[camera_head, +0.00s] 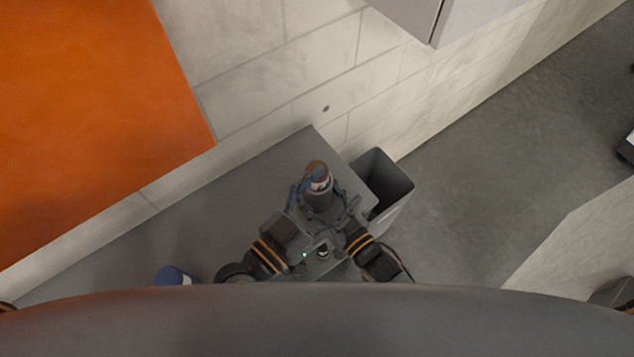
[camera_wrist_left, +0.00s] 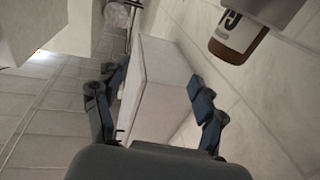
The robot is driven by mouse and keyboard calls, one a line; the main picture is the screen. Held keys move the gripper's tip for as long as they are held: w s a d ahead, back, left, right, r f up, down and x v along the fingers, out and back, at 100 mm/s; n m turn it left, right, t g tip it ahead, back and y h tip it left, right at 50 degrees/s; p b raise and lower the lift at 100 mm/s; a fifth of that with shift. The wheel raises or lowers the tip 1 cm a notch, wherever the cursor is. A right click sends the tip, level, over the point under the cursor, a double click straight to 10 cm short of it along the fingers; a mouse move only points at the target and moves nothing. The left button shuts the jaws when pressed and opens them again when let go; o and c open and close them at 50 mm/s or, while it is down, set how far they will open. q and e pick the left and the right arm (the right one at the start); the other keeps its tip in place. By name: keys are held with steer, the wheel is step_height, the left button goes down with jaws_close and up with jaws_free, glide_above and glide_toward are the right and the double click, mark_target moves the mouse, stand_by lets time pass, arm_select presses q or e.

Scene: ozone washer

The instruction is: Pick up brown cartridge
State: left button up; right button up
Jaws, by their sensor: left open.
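The brown cartridge (camera_wrist_left: 236,42) shows at the upper right of the left wrist view, with a white label and dark marking. It lies beyond my right-hand finger there, outside the gap between the fingers. In the head view a brown-topped cylinder (camera_head: 317,167), apparently the same cartridge, shows at the far end of my left gripper (camera_head: 322,194), partly overlapped by it. My left gripper (camera_wrist_left: 155,80) is open, with its blue-padded fingers spread and nothing held between them.
A grey surface (camera_head: 225,215) lies under my left arm. A grey open bin (camera_head: 397,205) stands right of it. A blue-topped cylinder (camera_head: 172,275) is at lower left. An orange surface (camera_head: 90,110) fills the upper left. A pale block wall (camera_head: 290,65) runs behind.

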mark_target(315, 184)
arm_select(q)
steer(key=s+a+f+n+t+y, duration=0.4)
steer(key=s+f+n+y, duration=0.15)
steer(key=y, duration=0.35)
steer(key=shift+n+y, duration=0.4)
steer(key=shift+n, duration=0.05)
steer(key=w, duration=0.4)
steer(key=w+d, duration=0.1)
steer(key=w, duration=0.7)
steer(key=shift+w+d+f, duration=0.1)
steer(key=shift+w+d, duration=0.1)
steer(key=shift+d, duration=0.1)
jaws_close()
